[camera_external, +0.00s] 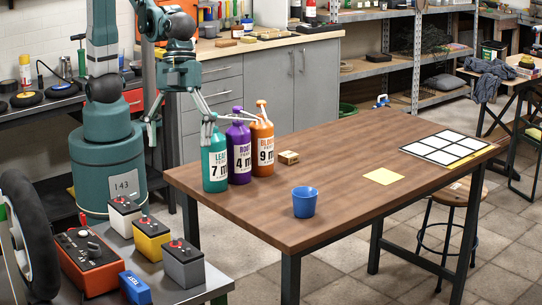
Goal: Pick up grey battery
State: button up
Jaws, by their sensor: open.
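The grey battery (184,268) is a boxy block with red terminals on top. It stands upright at the front right of a row of batteries on a grey bench at the lower left. The yellow battery (152,243) and the white battery (124,218) stand behind it to the left. My gripper (180,121) is open and empty, pointing down. It appears well above and behind the batteries, with its right finger near the tops of the bottles in the picture. Whether it touches a bottle I cannot tell.
An orange charger box (90,262) and a blue test box (135,288) sit beside the batteries. A wheel (30,235) stands at the far left. A teal bottle (214,165), a purple bottle (239,155) and an orange bottle (262,150) stand on the wooden table (345,205).

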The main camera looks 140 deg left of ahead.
aim_at(189, 245)
jog(key=w+d+f+m+g, duration=0.1)
jog(key=w+d+f+m, duration=0.1)
jog(key=w+f, duration=0.2)
jog(key=w+d+f+m+g+h, duration=0.1)
jog(key=w+d+f+m, duration=0.1)
jog(key=w+f, duration=0.3)
jog(key=w+d+f+m+g, duration=0.1)
jog(key=w+d+f+m, duration=0.1)
jog(key=f, duration=0.7)
jog(key=shift+w+d+f+m+h+b, duration=0.1)
jog(key=shift+w+m+h+b, duration=0.1)
jog(key=shift+w+m, duration=0.35)
jog(key=shift+w+d+f+m+h+b, duration=0.1)
jog(key=shift+w+m+h, duration=0.15)
jog(key=shift+w, duration=0.55)
jog(key=shift+w+d+f, duration=0.15)
jog(key=shift+w+f, duration=0.1)
jog(key=shift+f, duration=0.4)
jog(key=shift+b+x, duration=0.3)
jog(key=shift+x, duration=1)
jog(key=shift+b+x, duration=0.85)
jog(key=shift+x, duration=1.75)
jog(key=shift+s, duration=0.1)
